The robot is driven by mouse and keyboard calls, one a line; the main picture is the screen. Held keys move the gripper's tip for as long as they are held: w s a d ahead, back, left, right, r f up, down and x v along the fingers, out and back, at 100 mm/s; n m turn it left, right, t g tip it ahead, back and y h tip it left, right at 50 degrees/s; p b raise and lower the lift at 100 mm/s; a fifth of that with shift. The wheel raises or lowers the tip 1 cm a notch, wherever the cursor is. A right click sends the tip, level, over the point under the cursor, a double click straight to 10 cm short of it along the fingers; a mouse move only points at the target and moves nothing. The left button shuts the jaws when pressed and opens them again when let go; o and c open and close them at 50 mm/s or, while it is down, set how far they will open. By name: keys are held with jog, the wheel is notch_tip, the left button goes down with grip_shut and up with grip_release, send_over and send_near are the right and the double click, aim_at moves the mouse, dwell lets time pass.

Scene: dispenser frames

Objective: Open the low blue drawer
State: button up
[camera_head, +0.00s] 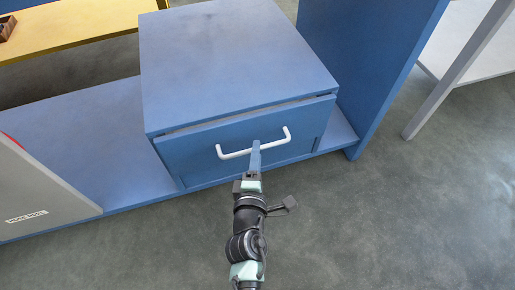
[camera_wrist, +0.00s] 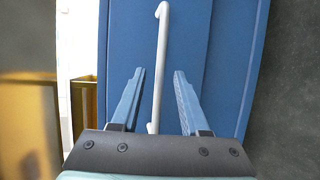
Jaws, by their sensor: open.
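The low blue drawer (camera_head: 200,157) is the front of a blue box-shaped cabinet, with a white bar handle (camera_head: 232,155) across it. A narrow dark gap shows along its top edge; I cannot tell whether it is slightly open. My gripper (camera_head: 256,150) is in front of the drawer, its blue fingers reaching the right half of the handle. In the wrist view, my gripper (camera_wrist: 159,72) is open, and the white handle (camera_wrist: 162,50) runs lengthwise between the two fingers, apart from both. How deep the handle sits between them is hard to tell.
A blue upright panel (camera_head: 370,60) stands right of the cabinet, and a blue low shelf (camera_head: 90,135) extends left. A grey panel (camera_head: 40,195) with a label stands at far left. A yellow table (camera_head: 80,30) is behind. The grey floor (camera_head: 390,220) in front is clear.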

jog(key=shift+b+x, duration=0.3)
jog(key=shift+x, duration=1.15)
grip_shut()
dwell(0.4)
